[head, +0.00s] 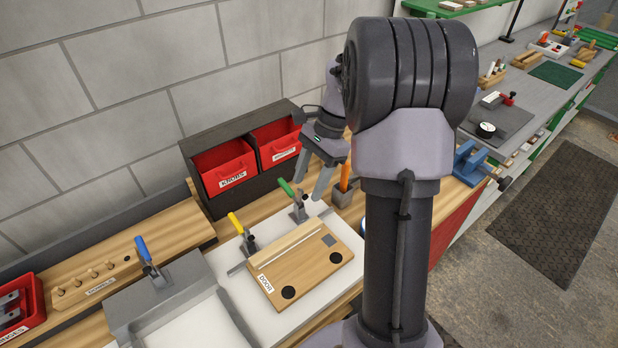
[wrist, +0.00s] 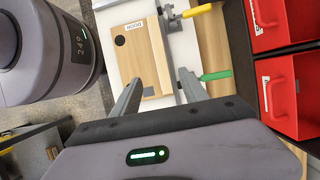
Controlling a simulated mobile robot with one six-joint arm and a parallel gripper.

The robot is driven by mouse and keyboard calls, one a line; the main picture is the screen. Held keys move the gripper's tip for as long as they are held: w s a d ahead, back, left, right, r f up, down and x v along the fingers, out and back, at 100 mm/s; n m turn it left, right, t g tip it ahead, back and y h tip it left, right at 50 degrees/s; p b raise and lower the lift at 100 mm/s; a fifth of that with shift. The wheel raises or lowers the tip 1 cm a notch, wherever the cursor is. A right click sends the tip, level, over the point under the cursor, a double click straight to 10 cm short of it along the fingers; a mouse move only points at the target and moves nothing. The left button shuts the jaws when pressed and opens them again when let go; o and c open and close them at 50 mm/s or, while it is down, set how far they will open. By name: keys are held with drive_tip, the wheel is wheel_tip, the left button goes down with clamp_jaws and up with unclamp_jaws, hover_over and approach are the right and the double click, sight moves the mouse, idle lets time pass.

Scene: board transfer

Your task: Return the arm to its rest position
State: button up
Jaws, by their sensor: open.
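My gripper (head: 309,182) hangs above the back of the white work area, in front of the red bins, with its fingers pointing down. Its two fingers stand apart and nothing is between them; they also show in the wrist view (wrist: 157,88). The wooden board labelled DOOR (head: 315,262) lies flat on the white surface below, apart from the gripper. It has two dark round spots and a grey square. In the wrist view the board (wrist: 151,60) lies beyond the fingers. My arm hides part of the bench in the head view.
A yellow-handled clamp (head: 241,231) and a green-handled clamp (head: 295,205) stand behind the board. Two red bins (head: 224,168) sit in a dark rack by the wall. A cup with an orange-handled tool (head: 344,184) is near the gripper. A blue-handled clamp (head: 148,258) stands left.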

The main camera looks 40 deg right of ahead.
drive_tip(key=s+a+r+n+t+h+b, duration=0.25)
drive_tip(key=a+r+n+b, duration=0.2)
drive_tip(key=a, duration=0.55)
drive_tip(key=s+a+f+n+t+b, duration=0.2)
drive_tip(key=s+a+n+t+b, duration=0.1)
drive_tip(key=s+a+n, duration=0.5)
drive_tip(key=s+a+b, duration=0.1)
drive_tip(key=s+a, duration=0.2)
drive_tip(key=s, duration=0.2)
drive_tip(key=shift+s+a+n, duration=0.35)
drive_tip(key=shift+s, duration=0.05)
drive_tip(key=shift+t, duration=0.25)
